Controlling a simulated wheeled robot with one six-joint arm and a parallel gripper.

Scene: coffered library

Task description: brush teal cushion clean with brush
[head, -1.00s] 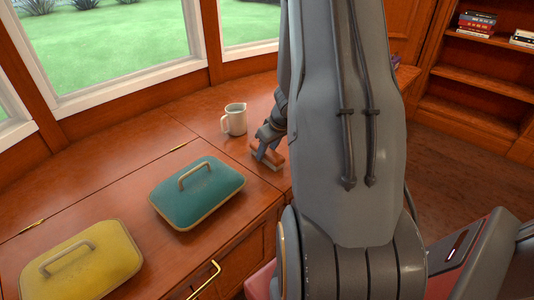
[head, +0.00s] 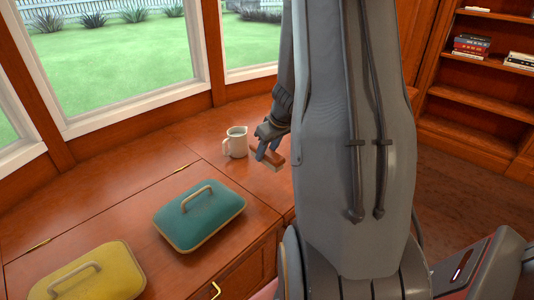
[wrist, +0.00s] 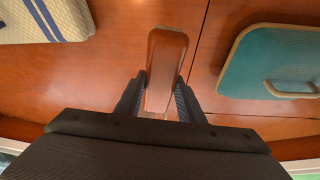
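The teal cushion (head: 180,229) lies on the wooden counter, left of my gripper in the head view. It has tan piping and a tan loop handle on top. Part of it shows at the right of the wrist view (wrist: 262,62). My gripper (head: 266,145) is shut on the brush (wrist: 165,60), a reddish-brown wooden block. In the head view the brush (head: 267,159) appears a little above the counter, right of the cream jug. The fingers (wrist: 160,104) press its two sides in the wrist view. Its bristles are hard to make out.
A cream jug (head: 237,146) stands close to the left of the brush. A yellow cushion (head: 112,272) with a handle lies at the lower left. A cream, blue-striped item (wrist: 30,22) shows in the wrist view. Bare counter (wrist: 215,30) separates brush and teal cushion.

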